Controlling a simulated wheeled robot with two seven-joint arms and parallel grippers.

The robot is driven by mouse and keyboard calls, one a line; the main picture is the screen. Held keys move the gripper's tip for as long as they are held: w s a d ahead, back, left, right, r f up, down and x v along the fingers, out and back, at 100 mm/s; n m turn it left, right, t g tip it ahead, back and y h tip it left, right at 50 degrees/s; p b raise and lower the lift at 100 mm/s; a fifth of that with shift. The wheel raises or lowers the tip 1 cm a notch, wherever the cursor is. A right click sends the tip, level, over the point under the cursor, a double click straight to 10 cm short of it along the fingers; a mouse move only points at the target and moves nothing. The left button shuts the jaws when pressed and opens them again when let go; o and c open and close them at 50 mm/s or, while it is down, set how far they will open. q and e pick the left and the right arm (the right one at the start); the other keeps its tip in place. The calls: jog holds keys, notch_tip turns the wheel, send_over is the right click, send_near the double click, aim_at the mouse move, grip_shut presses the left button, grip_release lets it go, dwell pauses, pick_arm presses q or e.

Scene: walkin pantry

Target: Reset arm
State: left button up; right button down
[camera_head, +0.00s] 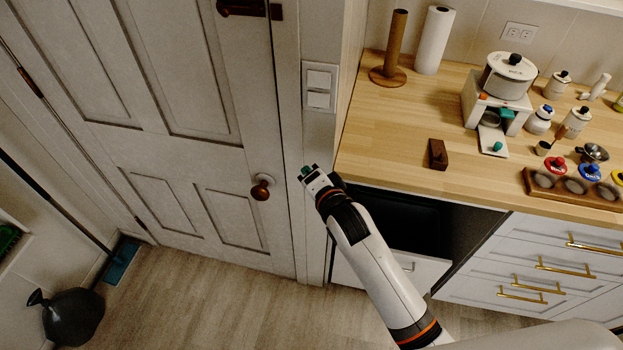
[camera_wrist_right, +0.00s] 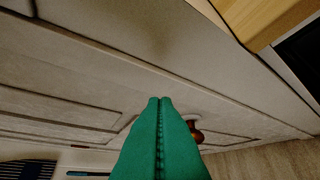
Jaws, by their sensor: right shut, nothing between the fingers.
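My right arm comes up from the bottom right in the head view. Its gripper (camera_head: 307,172) is in front of the door frame, between the door knob and the left end of the counter. In the right wrist view the green fingers (camera_wrist_right: 160,104) are pressed together with nothing between them. The fingers point toward the white panelled door (camera_head: 160,120). The brown round door knob (camera_head: 261,190) is left of the gripper in the head view. In the wrist view the knob (camera_wrist_right: 196,134) is partly hidden behind the fingers. My left gripper does not show.
The wooden counter (camera_head: 400,135) is right of the gripper, with a paper towel roll (camera_head: 434,40), a wooden stand (camera_head: 394,45), a brown block (camera_head: 437,154) and a white pot (camera_head: 508,76). A black bag (camera_head: 72,316) lies at lower left. The floor (camera_head: 200,300) before the door is clear.

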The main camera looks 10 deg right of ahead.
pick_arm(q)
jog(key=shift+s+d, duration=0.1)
pick_arm(e)
jog(key=shift+d+f, duration=0.1)
jog(key=shift+f, duration=0.6)
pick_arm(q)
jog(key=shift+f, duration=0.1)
